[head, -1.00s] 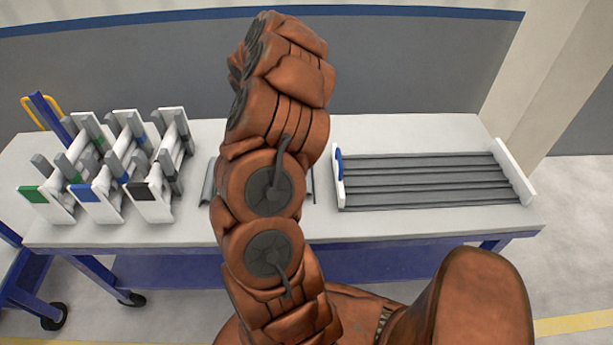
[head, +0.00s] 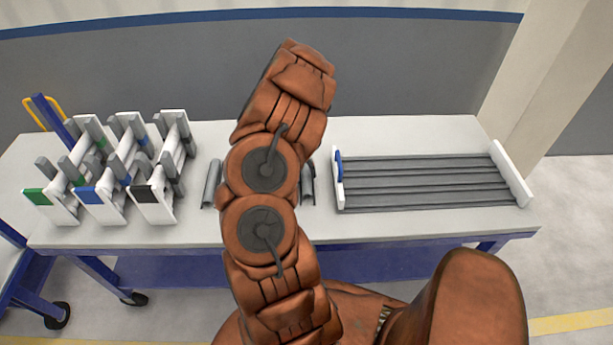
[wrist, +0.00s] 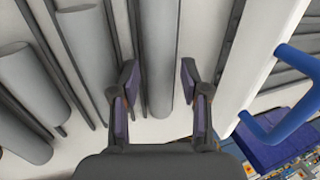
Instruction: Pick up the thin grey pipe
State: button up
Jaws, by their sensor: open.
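In the wrist view, a grey pipe (wrist: 158,50) runs from the top edge down to a free end between the two fingers of my gripper (wrist: 159,76). The gripper is open, with one finger on each side of the pipe and a visible gap on both sides. To the left lie other grey pipes: one of similar look (wrist: 86,45) and thicker ones (wrist: 32,85). Dark strips run between them.
A white-ended rack (head: 515,175) with several long grey bars stands on the right of the table (head: 400,135). Its near wall (wrist: 262,45) and blue handle (wrist: 285,100) are close right of my gripper. White stands (head: 150,205) with grey pieces fill the table's left.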

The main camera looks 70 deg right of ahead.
jog(key=shift+s+f, duration=0.1)
jog(key=shift+f, duration=0.3)
jog(key=shift+c, duration=0.2)
jog(key=c, duration=0.8)
jog(key=shift+r, duration=0.15)
